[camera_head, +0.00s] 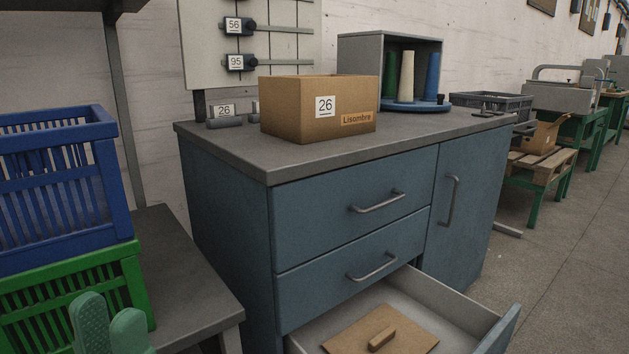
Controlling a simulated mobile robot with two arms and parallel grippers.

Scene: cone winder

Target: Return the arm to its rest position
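My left gripper (110,316) shows at the bottom left edge, with only its two green fingers in view. The fingertips point up and stand apart, with the textured inner face of one showing. I see nothing held between them. The fingers are in front of the green crate (143,285) in the picture, left of the blue cabinet (350,200). The rest of the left arm is below the frame. My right gripper is not in view.
The cabinet's lower drawer (455,305) is pulled out, with a brown handled board (385,325) inside. A cardboard box (285,110) marked 26 stands on the cabinet top. A blue crate (115,200) sits on the green crate. Floor (560,270) is clear at right.

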